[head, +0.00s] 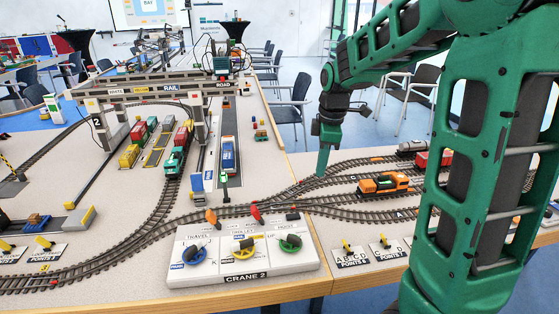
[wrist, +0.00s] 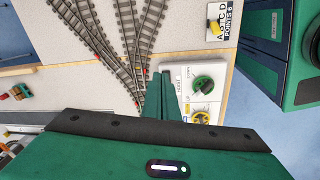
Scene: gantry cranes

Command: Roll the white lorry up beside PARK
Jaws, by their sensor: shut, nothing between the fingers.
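A small lorry (head: 228,155) stands on the grey road strip (head: 229,122) under and in front of the gantry crane. It looks mostly blue with pale parts, and I cannot make out a plainly white lorry. I cannot place PARK for certain. My gripper (head: 322,174) is shut and empty, pointing down over the tracks, to the right of the lorry and apart from it. In the wrist view its fingers (wrist: 160,98) are together, beside the control panel (wrist: 195,88).
The CRANE 2 control panel (head: 242,250) with several knobs stands at the table's front edge. An orange locomotive (head: 384,184) stands on the right tracks. A green locomotive with wagons (head: 176,152) stands left of the road. The gantry crane (head: 165,92) spans rail and road.

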